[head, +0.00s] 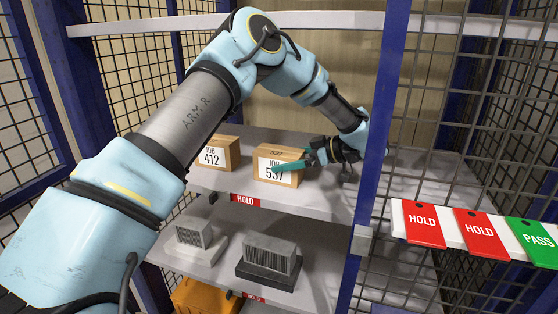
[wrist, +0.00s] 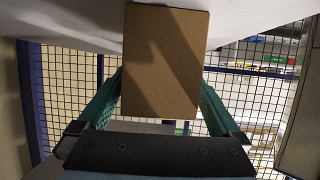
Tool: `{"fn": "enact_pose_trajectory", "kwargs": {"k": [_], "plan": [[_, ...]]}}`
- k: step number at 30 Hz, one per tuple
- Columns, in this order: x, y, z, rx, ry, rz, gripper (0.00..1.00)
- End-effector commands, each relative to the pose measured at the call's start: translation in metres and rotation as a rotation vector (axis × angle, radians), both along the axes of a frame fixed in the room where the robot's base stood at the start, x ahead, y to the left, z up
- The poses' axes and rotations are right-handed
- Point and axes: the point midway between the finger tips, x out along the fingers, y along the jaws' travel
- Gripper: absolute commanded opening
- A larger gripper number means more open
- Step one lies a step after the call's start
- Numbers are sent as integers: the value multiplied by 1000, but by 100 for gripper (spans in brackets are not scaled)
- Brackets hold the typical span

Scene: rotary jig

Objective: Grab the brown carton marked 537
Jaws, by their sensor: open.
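The brown carton marked 537 (head: 284,179) stands upright on the grey middle shelf, its white label facing out. My gripper (head: 298,163) reaches it from the right, with one teal finger lying across the label side. The other finger is hidden behind the carton in the head view. In the wrist view the plain brown face of the carton (wrist: 160,55) sits between the two teal fingers of my gripper (wrist: 160,88), one on each side. The jaws are open around its near part; I cannot tell whether either finger touches it.
A similar carton marked 412 (head: 213,154) stands to the left on the same shelf (head: 225,184). Grey finned blocks (head: 268,256) are on the shelf below. A blue post (head: 373,150) and mesh panel (head: 470,120) stand close on the right. Red HOLD tags (head: 424,223) hang there.

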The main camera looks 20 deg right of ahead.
Motion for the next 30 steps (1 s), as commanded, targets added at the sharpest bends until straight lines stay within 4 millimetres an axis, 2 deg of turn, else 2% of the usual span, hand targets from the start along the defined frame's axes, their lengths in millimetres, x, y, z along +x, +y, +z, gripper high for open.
{"fn": "enact_pose_trajectory", "kwargs": {"k": [6,13,30], "plan": [[18,18,-9,1,1,1,100],[19,18,-12,0,0,0,99],[19,18,-12,-1,-1,0,35]]}}
